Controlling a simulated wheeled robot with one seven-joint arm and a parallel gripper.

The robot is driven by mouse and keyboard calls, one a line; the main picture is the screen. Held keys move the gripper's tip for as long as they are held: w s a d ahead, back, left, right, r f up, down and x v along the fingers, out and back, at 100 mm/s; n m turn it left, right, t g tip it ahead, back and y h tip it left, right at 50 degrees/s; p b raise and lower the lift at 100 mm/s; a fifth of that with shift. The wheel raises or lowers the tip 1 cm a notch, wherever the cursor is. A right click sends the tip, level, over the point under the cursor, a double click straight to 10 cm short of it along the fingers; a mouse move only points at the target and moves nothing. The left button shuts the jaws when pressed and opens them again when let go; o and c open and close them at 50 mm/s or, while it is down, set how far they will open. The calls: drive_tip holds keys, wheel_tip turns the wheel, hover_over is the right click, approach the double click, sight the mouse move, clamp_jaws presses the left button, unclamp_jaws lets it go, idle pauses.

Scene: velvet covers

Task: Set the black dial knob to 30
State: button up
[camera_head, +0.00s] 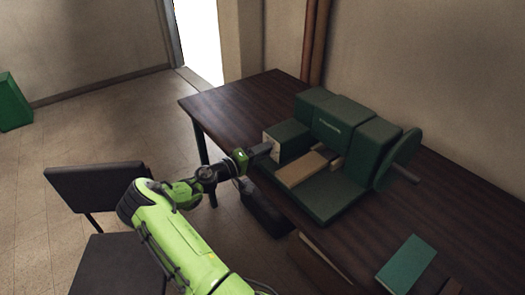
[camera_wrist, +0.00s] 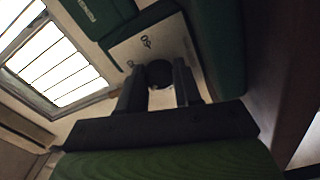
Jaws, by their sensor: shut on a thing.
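The black dial knob (camera_wrist: 160,73) shows in the wrist view as a dark round shape between my fingertips, on a pale dial plate (camera_wrist: 185,45). Printed figures stand near it, one seeming to read 50; no pointer mark can be made out, so the setting is unclear. My gripper (camera_wrist: 159,84) is shut on the knob, a finger on each side. In the head view my gripper (camera_head: 262,149) reaches the left end of the green machine (camera_head: 325,200), in front of its pale plate (camera_head: 271,146); the knob is hidden there.
The machine stands on a dark wooden table (camera_head: 225,100), with a wheel and handle (camera_head: 400,160) at its right end. A green book-like thing (camera_head: 407,263) lies at the table's front right. Dark chairs (camera_head: 98,180) stand at left. The table's far left is clear.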

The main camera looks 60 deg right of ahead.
idle(0.4)
drive_tip(key=o, duration=1)
drive_tip(key=shift+o, duration=0.2)
drive_tip(key=v, duration=1.6)
drive_tip(key=shift+p, duration=0.4)
